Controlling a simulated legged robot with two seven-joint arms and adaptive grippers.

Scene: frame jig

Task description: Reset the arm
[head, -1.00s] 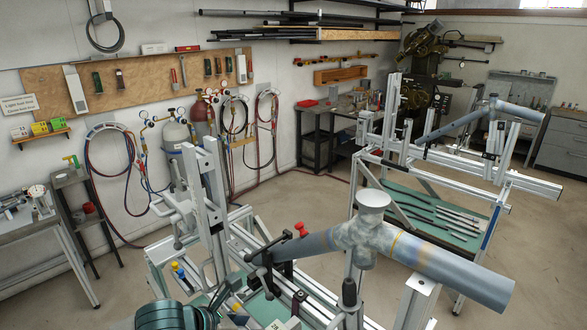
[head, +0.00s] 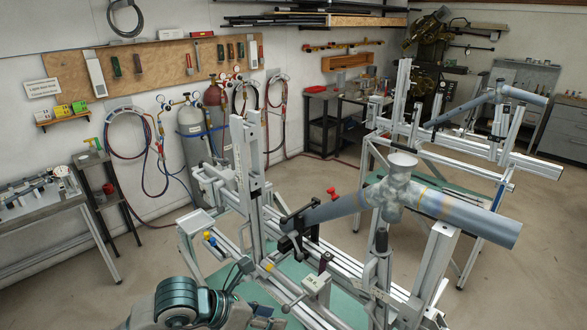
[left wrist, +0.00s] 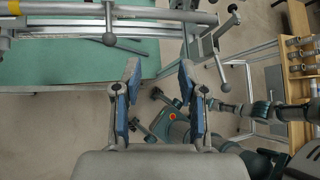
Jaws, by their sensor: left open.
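My left arm shows at the bottom of the head view, with its dark teal and grey wrist. Its gripper (head: 262,319) is at the lower edge there, partly cut off, beside the near frame jig (head: 330,268). In the left wrist view my left gripper (left wrist: 160,88) has its two blue-padded fingers spread apart with nothing between them. Below the fingers are the floor and part of my own body. The jig's rail (left wrist: 165,18) and a clamp lever (left wrist: 222,60) lie beyond the fingertips. My right gripper cannot be made out in either view.
A second jig (head: 470,150) stands behind. A bench (head: 38,205) stands at the left. Gas cylinders (head: 192,135) stand by the wall. Floor between the bench and jig is clear.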

